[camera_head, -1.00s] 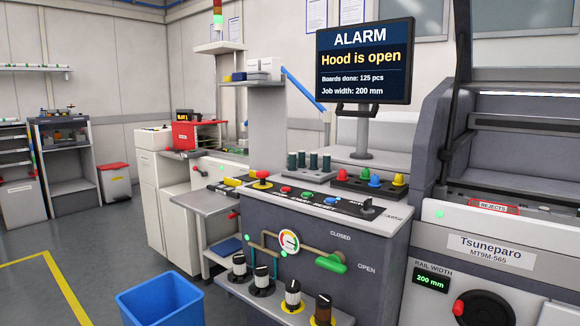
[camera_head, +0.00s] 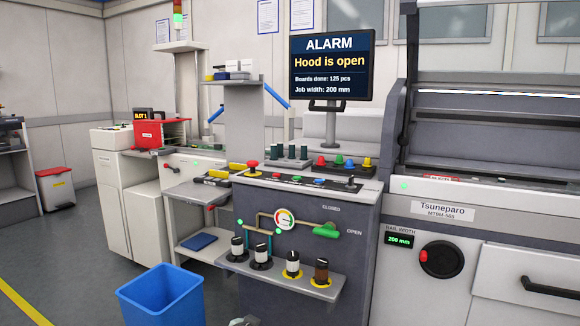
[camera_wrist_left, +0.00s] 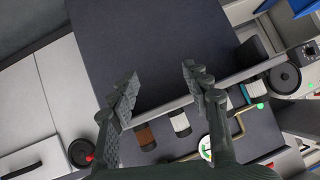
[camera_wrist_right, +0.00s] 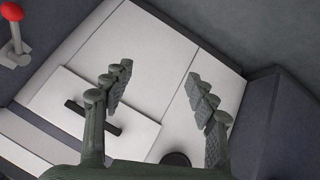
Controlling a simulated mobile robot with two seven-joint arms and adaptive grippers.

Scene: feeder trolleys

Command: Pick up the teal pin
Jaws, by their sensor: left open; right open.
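Several dark teal-green upright pins (camera_head: 291,152) stand in a row on a block on top of the grey control cabinet (camera_head: 310,220) in the head view. They are small and alike, and I cannot tell if one of them is the teal pin. Beside them, cone-shaped pieces (camera_head: 343,162) in red, green, blue and yellow sit on a dark tray. My left gripper (camera_wrist_left: 160,82) is open and empty in its wrist view, above the cabinet's front area. My right gripper (camera_wrist_right: 160,78) is open and empty in its wrist view, over pale panels. Neither is near the pins.
A screen (camera_head: 331,66) reading "Hood is open" stands behind the cabinet. A shelf (camera_head: 280,275) with bottles juts from its front. A blue bin (camera_head: 160,296) stands on the floor at left front. The Tsuneparo machine (camera_head: 470,235) fills the right side.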

